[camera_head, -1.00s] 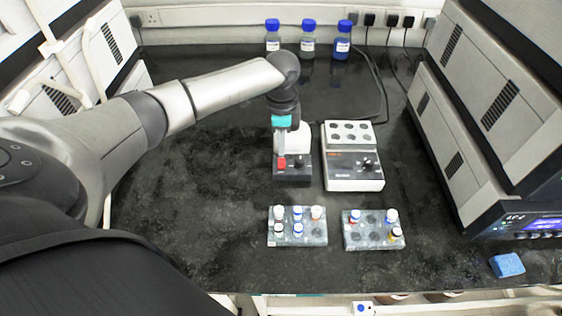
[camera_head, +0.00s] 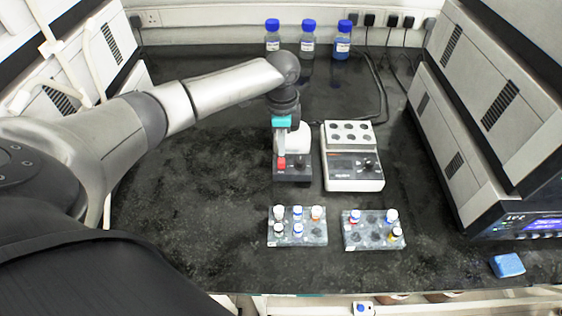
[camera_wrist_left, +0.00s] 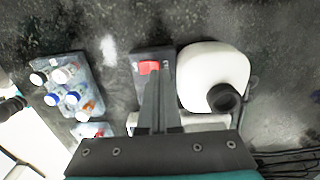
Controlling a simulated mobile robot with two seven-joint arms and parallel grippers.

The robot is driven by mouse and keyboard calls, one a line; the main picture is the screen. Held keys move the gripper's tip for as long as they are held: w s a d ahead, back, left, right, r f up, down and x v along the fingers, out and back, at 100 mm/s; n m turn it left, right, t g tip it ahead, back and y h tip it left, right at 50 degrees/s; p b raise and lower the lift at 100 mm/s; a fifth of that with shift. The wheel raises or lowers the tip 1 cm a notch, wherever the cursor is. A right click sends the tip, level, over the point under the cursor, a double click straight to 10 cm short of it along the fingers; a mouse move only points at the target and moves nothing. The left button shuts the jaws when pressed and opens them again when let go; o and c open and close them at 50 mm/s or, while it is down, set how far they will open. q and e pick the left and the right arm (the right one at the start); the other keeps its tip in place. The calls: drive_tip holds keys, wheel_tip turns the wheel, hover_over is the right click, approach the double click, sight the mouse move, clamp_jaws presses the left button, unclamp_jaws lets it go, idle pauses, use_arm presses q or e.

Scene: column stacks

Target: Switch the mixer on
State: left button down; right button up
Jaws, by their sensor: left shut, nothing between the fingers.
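The mixer stands in the middle of the bench, with a dark base (camera_head: 296,174) and a white rounded body (camera_head: 299,140). In the left wrist view the white body (camera_wrist_left: 205,62) carries a black cup (camera_wrist_left: 223,97) on top. A red switch (camera_head: 281,163) sits on the dark base; it also shows in the left wrist view (camera_wrist_left: 149,67). My left gripper (camera_head: 281,154) points down, shut and empty, with its tips at the red switch. In the left wrist view the fingers (camera_wrist_left: 153,80) overlap the switch's lower edge. I cannot tell whether they touch it. My right gripper is not in view.
A white block heater (camera_head: 353,184) with a knob stands close to the mixer's right. Two vial racks (camera_head: 270,238) (camera_head: 347,243) lie in front. Bottles (camera_head: 307,47) stand at the back, instruments (camera_head: 470,130) at the right, and a blue sponge (camera_head: 508,265) front right. The bench left of the mixer is clear.

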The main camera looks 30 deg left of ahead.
sight(282, 159)
use_arm(q)
drive_tip(key=shift+f+b, duration=0.4)
drive_tip(key=shift+f, duration=0.7)
idle(0.8)
wheel_tip(282, 159, up, 5)
drive_tip(key=p, duration=0.6)
drive_tip(key=shift+r, duration=0.1)
drive_tip(key=shift+d, duration=0.1)
idle(0.5)
